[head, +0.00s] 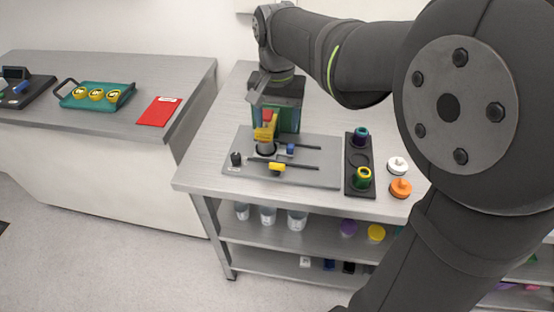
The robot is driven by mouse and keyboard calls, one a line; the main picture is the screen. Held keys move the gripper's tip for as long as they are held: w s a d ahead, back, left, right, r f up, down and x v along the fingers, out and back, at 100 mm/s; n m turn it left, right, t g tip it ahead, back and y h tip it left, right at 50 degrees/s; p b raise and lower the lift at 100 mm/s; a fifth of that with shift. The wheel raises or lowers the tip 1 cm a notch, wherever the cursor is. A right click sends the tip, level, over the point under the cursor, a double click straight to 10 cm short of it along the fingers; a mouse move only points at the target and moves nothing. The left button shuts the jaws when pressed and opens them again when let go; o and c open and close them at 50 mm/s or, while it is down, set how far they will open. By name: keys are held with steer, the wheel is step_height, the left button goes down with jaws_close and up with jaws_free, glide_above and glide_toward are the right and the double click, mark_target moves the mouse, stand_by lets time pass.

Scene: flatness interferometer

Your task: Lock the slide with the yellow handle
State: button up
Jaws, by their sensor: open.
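A grey base plate (325,178) on the steel bench carries two dark slide rails. A yellow handle (277,168) sits on the front rail (301,168), left of its middle. A blue handle (290,148) sits on the rear rail (309,147). A black knob (236,159) stands at the plate's left. Behind the rails, a yellow part (265,132) with red above it stands over a pale round piece. My gripper (257,101) is open, above and behind the yellow handle and apart from it. Its fingertips are small and partly hard to make out.
A dark green box (289,105) stands behind the plate. A black holder (359,187) with two ringed cylinders is at the right, beside white (397,165) and orange (400,188) knobbed pieces. A teal tray (73,104) and red folder (159,111) lie on the left counter.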

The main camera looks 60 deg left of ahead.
mark_target(277, 164)
step_height(277, 164, down, 14)
steer(key=shift+f, duration=0.1)
stand_by(0.4)
steer(key=c, duration=1)
